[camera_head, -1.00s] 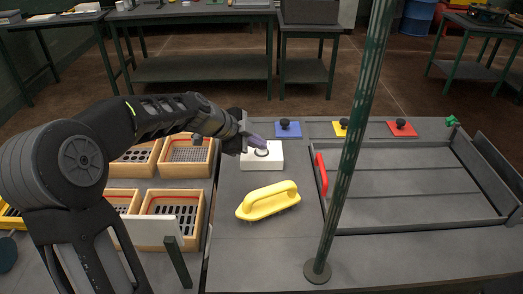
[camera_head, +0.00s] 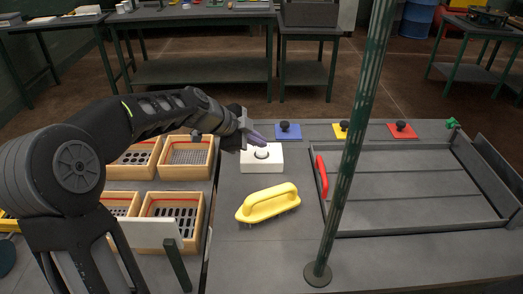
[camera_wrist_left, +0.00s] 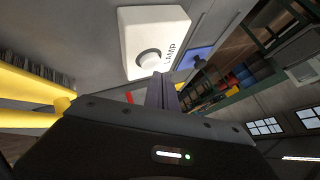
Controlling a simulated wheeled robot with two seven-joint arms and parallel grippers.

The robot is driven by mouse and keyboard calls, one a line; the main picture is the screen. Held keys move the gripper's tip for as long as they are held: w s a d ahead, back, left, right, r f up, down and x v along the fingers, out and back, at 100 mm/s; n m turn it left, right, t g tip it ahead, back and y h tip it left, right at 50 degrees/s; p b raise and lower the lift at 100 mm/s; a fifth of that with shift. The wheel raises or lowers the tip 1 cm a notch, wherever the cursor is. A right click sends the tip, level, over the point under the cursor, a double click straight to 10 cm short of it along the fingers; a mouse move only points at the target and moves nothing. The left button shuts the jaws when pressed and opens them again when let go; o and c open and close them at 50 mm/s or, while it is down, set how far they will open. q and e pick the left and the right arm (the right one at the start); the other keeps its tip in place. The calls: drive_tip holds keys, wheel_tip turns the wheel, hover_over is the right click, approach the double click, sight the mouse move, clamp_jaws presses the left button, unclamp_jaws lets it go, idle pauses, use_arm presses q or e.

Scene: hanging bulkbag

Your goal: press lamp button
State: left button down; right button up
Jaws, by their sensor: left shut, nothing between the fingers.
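The lamp button box (camera_head: 261,164) is a white block on the grey table with a round button (camera_head: 262,153) on top. In the left wrist view the white box (camera_wrist_left: 140,22) shows the word LAMP beside its round grey button (camera_wrist_left: 149,61). My left gripper (camera_head: 262,138) is shut and empty. Its fingertips are just behind and above the button in the head view, and appear apart from it. In the left wrist view the shut fingers (camera_wrist_left: 162,88) point toward the box near the button. My right gripper is not in view.
A yellow-handled brush (camera_head: 267,203) lies in front of the box. Blue (camera_head: 288,131), yellow (camera_head: 341,129) and red (camera_head: 402,130) knobbed plates sit behind. A green post (camera_head: 345,165) and a grey tray (camera_head: 425,231) stand to the right. Wooden boxes (camera_head: 187,171) are at left.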

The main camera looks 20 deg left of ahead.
sight(259, 153)
use_arm(q)
drive_tip(key=shift+r+p, duration=0.6)
drive_tip(key=shift+r, duration=2)
